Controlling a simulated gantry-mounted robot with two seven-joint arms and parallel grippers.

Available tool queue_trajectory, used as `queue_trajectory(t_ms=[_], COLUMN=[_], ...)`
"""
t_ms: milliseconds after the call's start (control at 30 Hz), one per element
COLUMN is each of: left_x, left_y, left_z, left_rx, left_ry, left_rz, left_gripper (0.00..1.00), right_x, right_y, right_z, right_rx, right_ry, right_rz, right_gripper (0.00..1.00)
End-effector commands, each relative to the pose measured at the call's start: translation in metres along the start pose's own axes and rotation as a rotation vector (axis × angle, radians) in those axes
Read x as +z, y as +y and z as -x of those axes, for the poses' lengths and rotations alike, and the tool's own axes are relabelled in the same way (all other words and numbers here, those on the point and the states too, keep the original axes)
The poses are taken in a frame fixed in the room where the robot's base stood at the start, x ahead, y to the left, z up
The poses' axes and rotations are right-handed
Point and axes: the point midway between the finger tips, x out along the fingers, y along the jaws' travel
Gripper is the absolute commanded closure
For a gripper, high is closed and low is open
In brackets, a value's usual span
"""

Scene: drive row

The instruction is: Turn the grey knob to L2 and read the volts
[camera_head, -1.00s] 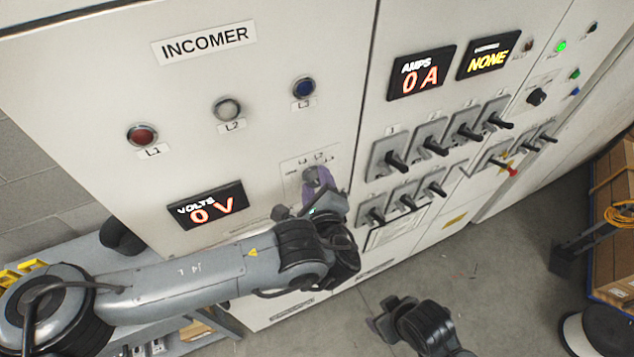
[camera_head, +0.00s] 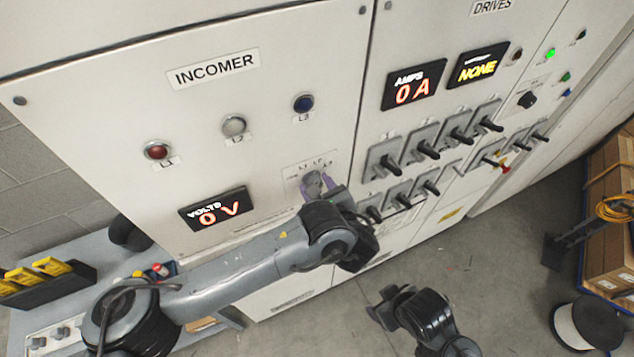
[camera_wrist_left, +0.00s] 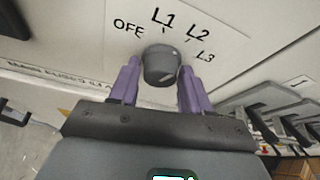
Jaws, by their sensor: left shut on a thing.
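The grey knob (camera_wrist_left: 161,65) is on the INCOMER panel, under the marks OFF, L1, L2 and L3 in the left wrist view. It also shows, partly covered, in the head view (camera_head: 311,184). My left gripper (camera_wrist_left: 160,84) has one purple finger on each side of the knob and is shut on it. I cannot tell which mark the knob points at. The volts display (camera_head: 213,209) reads 0 V. My right gripper (camera_head: 384,306) hangs in front of the cabinet, away from the panel, and its jaw opening is unclear.
L1 (camera_head: 157,150), L2 (camera_head: 234,125) and L3 (camera_head: 303,103) lamps sit above the knob. Right of it are several black-handled switches (camera_head: 425,150) and an amps display (camera_head: 413,84) reading 0 A. A bench (camera_head: 72,262) stands at lower left.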

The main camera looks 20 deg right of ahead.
Motion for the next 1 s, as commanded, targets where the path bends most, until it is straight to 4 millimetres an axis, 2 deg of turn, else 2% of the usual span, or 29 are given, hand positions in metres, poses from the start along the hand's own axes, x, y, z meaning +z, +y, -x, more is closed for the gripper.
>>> queue_trajectory(t_ms=[567,600,700,1000], left_x=[-0.0015,-0.0015,-0.0014,-0.0009], left_y=[0.0004,0.0004,0.0003,-0.0001], left_z=[-0.0004,-0.0005,-0.0004,0.0007], left_rx=[0.017,0.017,0.017,0.016], left_ry=[0.001,0.002,0.001,0.001], left_rz=[-0.039,-0.039,-0.039,-0.038], left_gripper=[0.83,0.50,0.36,0.36], right_x=[-0.0014,-0.0014,-0.0014,-0.0009], right_y=[-0.0015,-0.0015,-0.0014,0.0002], right_z=[0.0034,0.0034,0.0034,0.0033], right_rx=[-0.005,-0.005,-0.005,0.000], right_ry=[0.001,0.001,0.001,0.000], right_rz=[-0.006,-0.006,-0.006,0.000], right_gripper=[0.36,0.36,0.36,0.36])
